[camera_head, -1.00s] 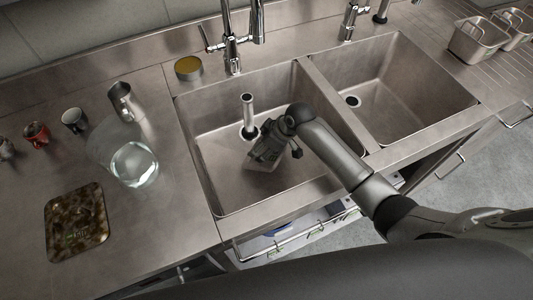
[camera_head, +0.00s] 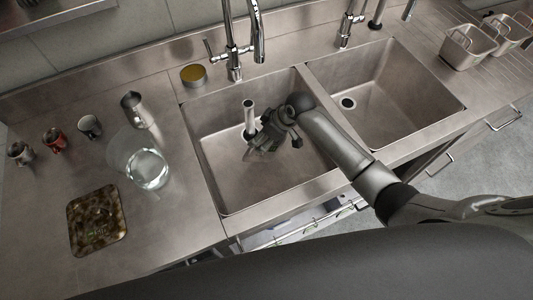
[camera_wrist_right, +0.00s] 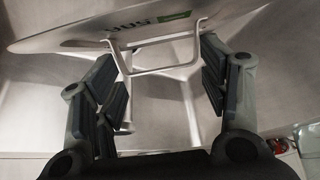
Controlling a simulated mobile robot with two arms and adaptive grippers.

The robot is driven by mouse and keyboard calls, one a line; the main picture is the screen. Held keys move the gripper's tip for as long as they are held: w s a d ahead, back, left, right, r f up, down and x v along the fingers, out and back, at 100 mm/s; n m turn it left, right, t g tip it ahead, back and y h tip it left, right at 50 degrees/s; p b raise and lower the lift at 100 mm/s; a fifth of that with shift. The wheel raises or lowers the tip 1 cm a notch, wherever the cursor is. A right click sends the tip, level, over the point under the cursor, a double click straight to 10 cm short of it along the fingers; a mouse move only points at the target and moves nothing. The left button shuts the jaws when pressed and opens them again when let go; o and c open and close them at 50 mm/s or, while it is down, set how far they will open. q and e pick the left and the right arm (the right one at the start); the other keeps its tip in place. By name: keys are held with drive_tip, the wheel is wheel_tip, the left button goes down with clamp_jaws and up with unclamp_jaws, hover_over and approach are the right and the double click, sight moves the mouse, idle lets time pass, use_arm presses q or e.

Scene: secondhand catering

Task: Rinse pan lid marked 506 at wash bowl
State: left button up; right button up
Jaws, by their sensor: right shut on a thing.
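The pan lid (camera_wrist_right: 150,35) is a pale metal plate with a wire-like handle (camera_wrist_right: 155,68); dark digits reading 506, upside down, and a green label show on it in the right wrist view. My right gripper (camera_wrist_right: 160,95) is shut on the lid's handle, which passes between its fingers. In the head view my right gripper (camera_head: 268,140) is inside the left sink bowl (camera_head: 225,175), beside the upright pipe (camera_head: 249,115). The lid is hard to make out there. My left gripper is not in view.
A tap (camera_head: 232,60) stands behind the left bowl, a second bowl (camera_head: 385,105) to its right. On the left counter are a clear glass bowl (camera_head: 148,170), a metal jug (camera_head: 136,110), several mugs, a yellow-topped tin (camera_head: 194,76) and a brown mottled square (camera_head: 97,220). Metal baskets (camera_head: 468,46) stand far right.

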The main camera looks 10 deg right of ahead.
wheel_tip(320, 180, up, 18)
drive_tip(key=p, duration=0.8)
drive_tip(key=shift+f, duration=0.2)
idle(0.6)
idle(2.0)
drive_tip(key=shift+r, duration=2)
